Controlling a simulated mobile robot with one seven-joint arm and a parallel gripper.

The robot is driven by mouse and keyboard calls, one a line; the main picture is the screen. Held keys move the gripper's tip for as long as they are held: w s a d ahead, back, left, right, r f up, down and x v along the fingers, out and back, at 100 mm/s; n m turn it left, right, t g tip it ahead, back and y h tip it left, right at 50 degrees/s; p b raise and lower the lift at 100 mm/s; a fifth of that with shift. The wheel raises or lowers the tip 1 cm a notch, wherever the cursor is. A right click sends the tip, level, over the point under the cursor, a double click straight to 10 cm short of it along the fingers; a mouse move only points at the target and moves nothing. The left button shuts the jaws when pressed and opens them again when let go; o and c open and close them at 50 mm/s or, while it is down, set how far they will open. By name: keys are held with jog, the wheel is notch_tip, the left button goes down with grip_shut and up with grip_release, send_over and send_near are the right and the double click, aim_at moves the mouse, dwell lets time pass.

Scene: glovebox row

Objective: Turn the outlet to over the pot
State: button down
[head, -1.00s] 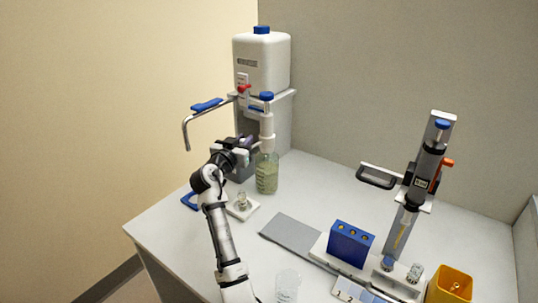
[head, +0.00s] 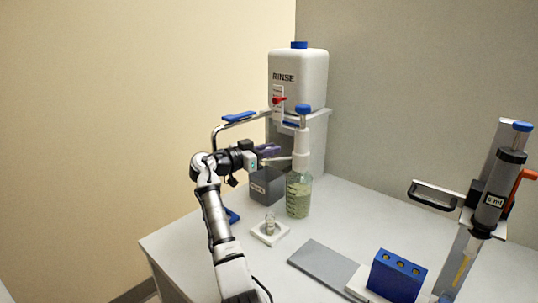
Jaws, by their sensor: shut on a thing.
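A clear bottle (head: 298,198) of greenish liquid stands on the bench with a white dispenser head (head: 302,146) and blue cap on top. A thin pale outlet (head: 281,159) runs left from that head. My gripper (head: 268,155) comes in from the left, at the outlet's free end, and looks shut on it; the fingertips are small and the exact contact is hard to see. A small clear pot (head: 270,223) stands upright on a white square base (head: 281,235), left of the bottle and below my gripper in the picture.
A white RINSE tank (head: 298,80) stands behind on a grey stand, with a bent metal pipe and blue handle (head: 239,118) reaching left behind my arm. A grey box (head: 266,185) sits behind the pot. A grey mat (head: 325,268), blue rack (head: 397,275) and syringe stand (head: 492,195) are to the right.

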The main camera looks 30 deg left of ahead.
jog(key=shift+w+a+f+h, duration=0.1)
jog(key=shift+h, duration=0.2)
jog(key=c, duration=1.3)
grip_release()
jog(key=shift+c, duration=0.2)
